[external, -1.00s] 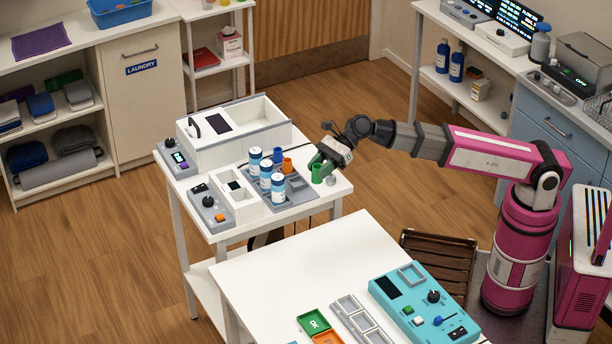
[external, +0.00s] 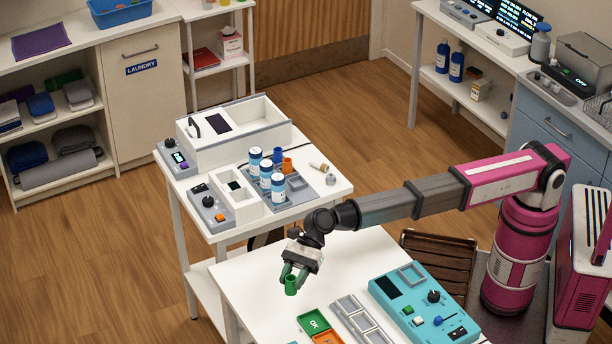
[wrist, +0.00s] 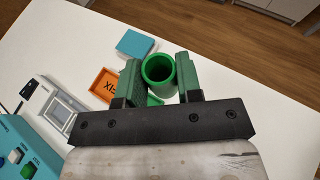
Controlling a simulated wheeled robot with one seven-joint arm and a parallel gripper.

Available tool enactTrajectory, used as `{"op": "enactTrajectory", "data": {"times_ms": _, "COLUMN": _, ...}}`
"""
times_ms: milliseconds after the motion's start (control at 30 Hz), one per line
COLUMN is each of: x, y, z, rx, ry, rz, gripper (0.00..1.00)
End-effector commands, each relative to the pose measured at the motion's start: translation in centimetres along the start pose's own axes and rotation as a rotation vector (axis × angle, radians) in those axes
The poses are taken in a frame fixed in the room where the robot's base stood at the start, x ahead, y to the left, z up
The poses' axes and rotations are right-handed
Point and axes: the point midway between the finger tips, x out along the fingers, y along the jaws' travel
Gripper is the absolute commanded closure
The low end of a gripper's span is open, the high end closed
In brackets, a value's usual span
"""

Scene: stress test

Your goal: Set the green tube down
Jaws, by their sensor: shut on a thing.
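The green tube (external: 291,286) is held between the two fingers of my gripper (external: 293,276), above the near white table (external: 240,273). In the wrist view the tube (wrist: 159,69) shows its open round top, and the fingers of my gripper (wrist: 160,82) press on both its sides. The tube looks upright. I cannot tell how far its bottom is above the table.
A green tray marked OK (external: 313,322) and an orange tray (wrist: 103,84) lie near the tube. A grey sectioned rack (external: 360,325) and a teal control box (external: 425,305) stand to the right. The table's left part is clear. A blue block (wrist: 135,44) shows in the wrist view.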

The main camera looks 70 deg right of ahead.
Motion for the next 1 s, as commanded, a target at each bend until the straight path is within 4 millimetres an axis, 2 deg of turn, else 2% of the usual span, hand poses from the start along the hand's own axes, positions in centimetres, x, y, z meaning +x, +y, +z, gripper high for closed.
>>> {"op": "enactTrajectory", "data": {"times_ms": 33, "x": 0.7, "y": 0.2, "z": 0.1, "rx": -0.002, "ry": 0.0, "rz": 0.005, "gripper": 0.93}}
{"op": "enactTrajectory", "data": {"times_ms": 167, "x": 1.5, "y": 0.0, "z": -0.3, "rx": -0.003, "ry": 0.001, "rz": 0.01, "gripper": 0.93}}
{"op": "enactTrajectory", "data": {"times_ms": 700, "x": 3.4, "y": -9.6, "z": -6.1, "rx": -0.003, "ry": 0.002, "rz": 0.01, "gripper": 0.93}}
{"op": "enactTrajectory", "data": {"times_ms": 833, "x": 3.5, "y": -10.6, "z": -6.7, "rx": -0.003, "ry": 0.0, "rz": 0.011, "gripper": 0.93}}
{"op": "enactTrajectory", "data": {"times_ms": 1000, "x": 3.7, "y": -10.8, "z": -7.5, "rx": -0.004, "ry": 0.001, "rz": 0.011, "gripper": 0.93}}
